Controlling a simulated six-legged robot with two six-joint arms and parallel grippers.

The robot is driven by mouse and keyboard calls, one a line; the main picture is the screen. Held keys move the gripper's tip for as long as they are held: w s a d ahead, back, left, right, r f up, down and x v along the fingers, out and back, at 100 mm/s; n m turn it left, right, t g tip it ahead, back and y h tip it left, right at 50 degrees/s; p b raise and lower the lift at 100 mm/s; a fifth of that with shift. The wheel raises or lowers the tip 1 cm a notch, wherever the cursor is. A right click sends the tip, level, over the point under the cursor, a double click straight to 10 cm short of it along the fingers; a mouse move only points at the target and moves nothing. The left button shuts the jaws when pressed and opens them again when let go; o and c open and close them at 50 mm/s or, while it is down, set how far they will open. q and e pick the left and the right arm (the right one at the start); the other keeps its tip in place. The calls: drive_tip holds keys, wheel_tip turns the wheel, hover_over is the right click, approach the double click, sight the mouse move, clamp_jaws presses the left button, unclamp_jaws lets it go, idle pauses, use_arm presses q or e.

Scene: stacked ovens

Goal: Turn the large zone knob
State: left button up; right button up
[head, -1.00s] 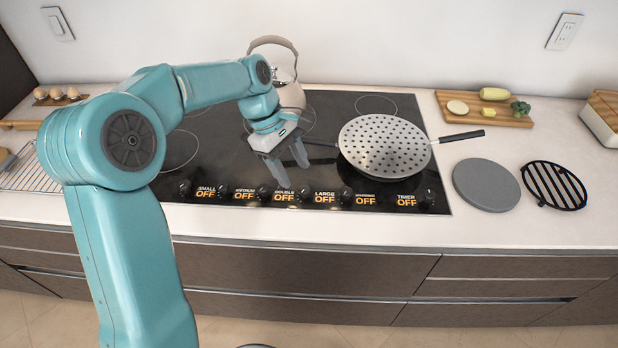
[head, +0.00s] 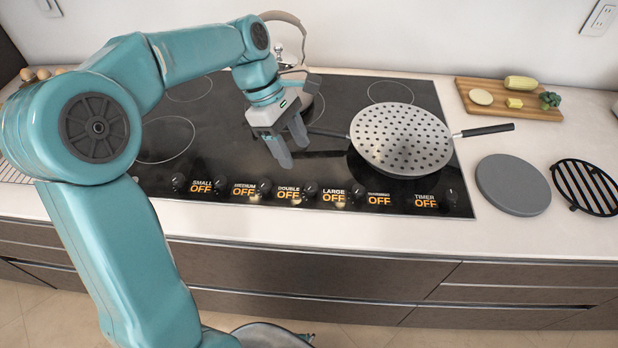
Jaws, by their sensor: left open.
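The cooktop (head: 260,130) has a row of small dark knobs along its front edge, with orange OFF labels between them. The LARGE label (head: 333,194) reads OFF. A dark knob (head: 310,189) stands just left of it, and another dark knob stands just right of it. My left gripper (head: 293,153) is open and empty, fingers pointing down. It hangs above the cooktop, behind the DOUBLE label and a little left of the knob beside LARGE, apart from the knobs. My right gripper is not in view.
A perforated pan lid (head: 400,138) lies right of my left gripper, its dark handle reaching right. A kettle (head: 300,88) stands behind the gripper. A grey disc (head: 512,184), a black trivet (head: 588,187) and a cutting board (head: 545,112) lie on the right counter.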

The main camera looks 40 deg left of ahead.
sight(311, 185)
use_arm(q)
drive_tip(key=x, duration=0.9)
drive_tip(key=shift+f+b, duration=0.25)
drive_tip(key=shift+b, duration=0.05)
clamp_jaws()
